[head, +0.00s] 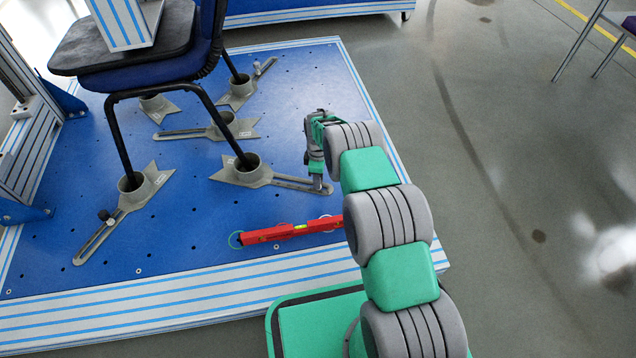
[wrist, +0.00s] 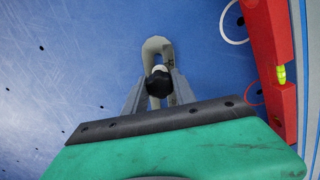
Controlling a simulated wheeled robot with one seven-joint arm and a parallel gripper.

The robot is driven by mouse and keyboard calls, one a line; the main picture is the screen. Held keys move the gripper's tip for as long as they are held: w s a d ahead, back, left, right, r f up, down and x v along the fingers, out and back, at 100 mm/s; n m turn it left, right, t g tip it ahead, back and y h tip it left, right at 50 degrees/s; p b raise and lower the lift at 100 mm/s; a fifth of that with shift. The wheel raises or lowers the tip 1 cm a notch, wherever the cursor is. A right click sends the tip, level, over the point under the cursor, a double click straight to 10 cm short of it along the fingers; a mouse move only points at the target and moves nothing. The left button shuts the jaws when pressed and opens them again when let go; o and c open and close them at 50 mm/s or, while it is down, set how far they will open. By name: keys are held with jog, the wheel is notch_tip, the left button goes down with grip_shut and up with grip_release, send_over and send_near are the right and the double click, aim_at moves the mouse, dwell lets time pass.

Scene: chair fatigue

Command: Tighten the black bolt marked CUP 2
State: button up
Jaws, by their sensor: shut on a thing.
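In the wrist view a black bolt (wrist: 158,84) with a round knob stands at the slotted end of a grey bracket (wrist: 158,47). My gripper (wrist: 157,92) has a finger on either side of the knob and is shut on it. In the head view my gripper (head: 318,186) points down at the outer end of the slotted arm of a grey cup bracket (head: 249,176); the bolt is hidden there. A chair leg stands in that cup. The marking on this bracket is too small to read.
A red spirit level (head: 290,232) lies on the blue plate (head: 215,210) close to my gripper, nearer the front edge. Another black bolt (head: 105,216) sits on the front-left bracket (head: 130,200). The chair (head: 150,75) stands over several cups.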

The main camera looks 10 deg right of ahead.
grip_shut()
jog(key=m, duration=0.3)
jog(key=shift+m, duration=0.4)
jog(key=m, duration=0.4)
jog(key=shift+m, duration=0.3)
